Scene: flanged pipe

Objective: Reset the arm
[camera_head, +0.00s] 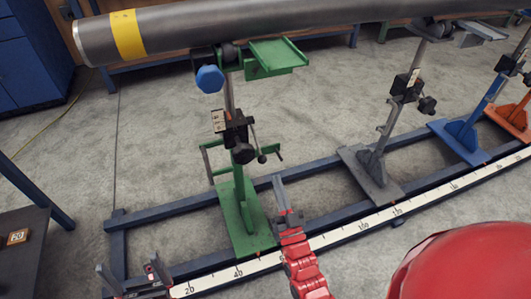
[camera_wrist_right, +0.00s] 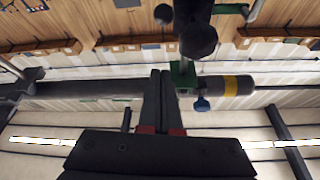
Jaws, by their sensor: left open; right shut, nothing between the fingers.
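My left gripper (camera_head: 129,272) is at the bottom left of the head view, low by the blue rail frame, its two fingers spread and nothing between them. My right gripper (camera_head: 279,185) reaches up from the bottom middle on its red arm, just right of the green stand's base. Its fingers are closed together and empty, as the right wrist view also shows (camera_wrist_right: 160,78). The grey pipe (camera_head: 230,20) with a yellow band (camera_head: 126,34) lies across the top, above the green stand (camera_head: 234,205). Both grippers are apart from the pipe.
A grey stand (camera_head: 371,170), a blue stand (camera_head: 459,139) and an orange stand (camera_head: 511,118) follow along the blue rail frame (camera_head: 165,206) with its white scale (camera_head: 330,236). A dark table (camera_head: 22,262) is at left. A blue cabinet (camera_head: 28,60) stands behind.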

